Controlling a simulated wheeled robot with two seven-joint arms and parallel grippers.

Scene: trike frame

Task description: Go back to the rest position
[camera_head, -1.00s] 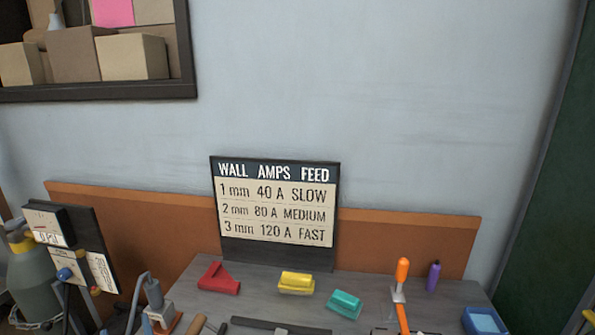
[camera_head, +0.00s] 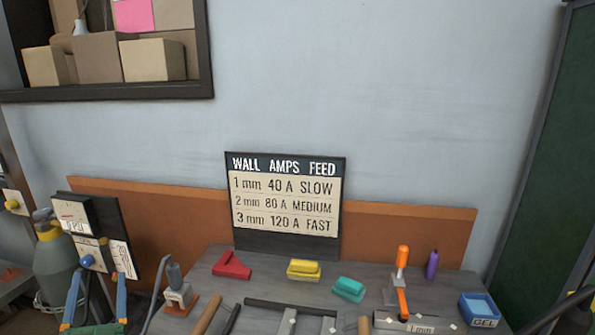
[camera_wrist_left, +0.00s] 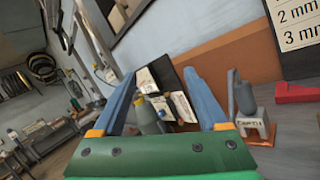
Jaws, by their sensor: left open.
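My left gripper (camera_head: 100,275) is at the lower left of the head view, with two blue fingers pointing up and away. It also shows in the left wrist view (camera_wrist_left: 160,75), where its fingers stand wide apart behind a green body. It is open, with nothing held between the fingers. In the wrist view, the grey cylinder and the gauge board show beyond the finger gap. My right gripper is not in view.
The bench (camera_head: 260,288) carries a red angle piece (camera_head: 232,265), a yellow block (camera_head: 304,269), a teal block (camera_head: 348,289), an orange-handled clamp (camera_head: 402,257) and a blue tray (camera_head: 479,309). A grey cylinder (camera_head: 55,268) stands at left. A settings sign (camera_head: 286,200) stands behind.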

